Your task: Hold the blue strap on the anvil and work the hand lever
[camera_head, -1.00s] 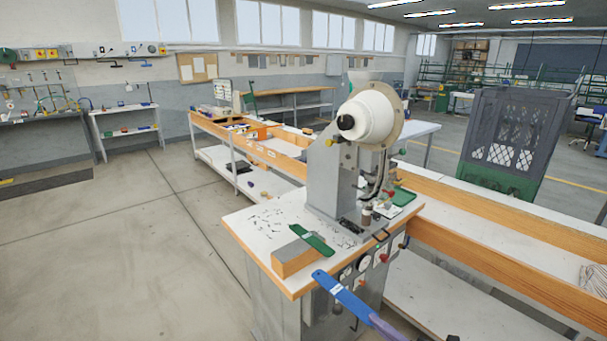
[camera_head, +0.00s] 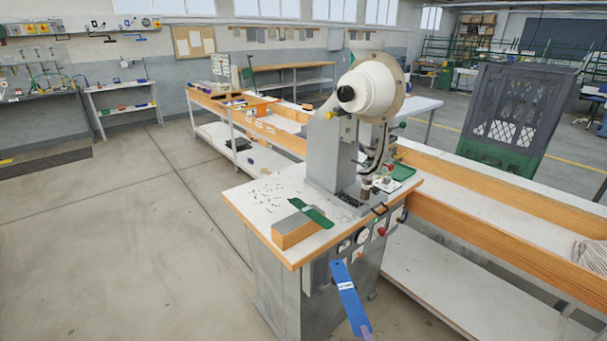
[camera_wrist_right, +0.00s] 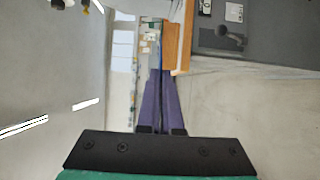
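The blue strap (camera_head: 346,295) hangs in front of the press bench in the head view, steeply tilted with its free end up. The purple fingertips of my right gripper (camera_head: 366,332) are shut on its lower end at the bottom edge. In the right wrist view the purple fingers (camera_wrist_right: 161,75) come together, with a thin blue edge beyond them. The eyelet press (camera_head: 372,92) has a white round housing on a grey column. Its anvil area (camera_head: 366,188) is low at the front, apart from the strap. I cannot clearly tell which part is the hand lever. My left gripper is out of view.
A wooden block (camera_head: 292,236) with a green strap (camera_head: 314,212) across it lies on the bench top (camera_head: 240,200), among scattered small eyelets. Gauges and knobs sit on the bench front behind the blue strap. A long wood-edged bench (camera_head: 500,243) runs to the right. The floor at left is clear.

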